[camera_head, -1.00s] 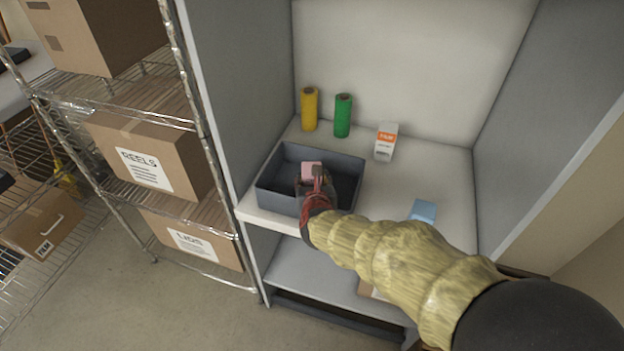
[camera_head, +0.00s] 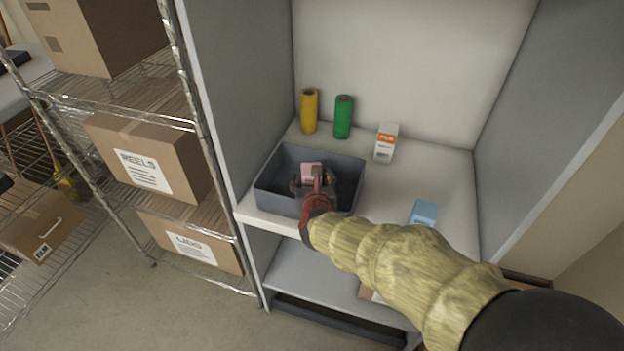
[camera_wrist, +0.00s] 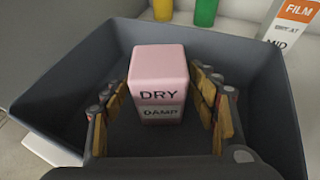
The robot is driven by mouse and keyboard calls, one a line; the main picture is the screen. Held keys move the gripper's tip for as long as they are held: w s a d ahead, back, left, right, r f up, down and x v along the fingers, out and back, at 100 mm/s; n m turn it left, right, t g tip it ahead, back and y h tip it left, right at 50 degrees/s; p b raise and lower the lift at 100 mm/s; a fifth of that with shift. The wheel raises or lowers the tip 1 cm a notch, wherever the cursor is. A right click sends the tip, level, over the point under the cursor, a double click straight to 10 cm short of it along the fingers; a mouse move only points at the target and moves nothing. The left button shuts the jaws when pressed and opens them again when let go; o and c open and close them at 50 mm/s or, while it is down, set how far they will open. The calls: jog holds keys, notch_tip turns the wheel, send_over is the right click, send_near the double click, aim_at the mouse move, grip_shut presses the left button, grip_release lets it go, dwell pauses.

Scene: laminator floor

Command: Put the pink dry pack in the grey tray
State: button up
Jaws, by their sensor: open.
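The pink dry pack (camera_wrist: 158,84) stands inside the grey tray (camera_wrist: 259,101), its face reading DRY and DAMP toward the wrist camera. In the head view the pack (camera_head: 311,170) shows just beyond my gripper (camera_head: 313,184), within the walls of the tray (camera_head: 282,203). In the wrist view my gripper (camera_wrist: 159,112) is open, with one finger on each side of the pack. Gaps show between both fingers and the pack. The pack's base is hard to see in the dark tray.
A yellow roll (camera_head: 309,111), a green roll (camera_head: 343,117) and a white and orange FILM box (camera_head: 386,142) stand behind the tray. A light blue box (camera_head: 423,213) is on the right of the shelf. Grey side walls enclose the bay. A wire rack with cartons (camera_head: 148,160) stands left.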

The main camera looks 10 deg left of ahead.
jog(key=shift+s+d+f, duration=0.1)
jog(key=shift+s+f, duration=0.1)
jog(key=shift+f, duration=0.35)
jog(key=shift+s+d+f, duration=0.1)
jog(key=shift+s+f, duration=0.05)
jog(key=shift+f, duration=0.4)
jog(key=r+p, duration=0.1)
jog(key=p, duration=0.1)
jog(key=shift+a+r+p, duration=0.1)
jog(key=shift+r+p, duration=0.2)
jog(key=shift+r, duration=0.05)
jog(key=p+v, duration=0.2)
jog(key=v, duration=0.9)
jog(key=shift+r+p, duration=0.4)
jog(key=shift+r, duration=0.15)
jog(key=shift+r, duration=0.1)
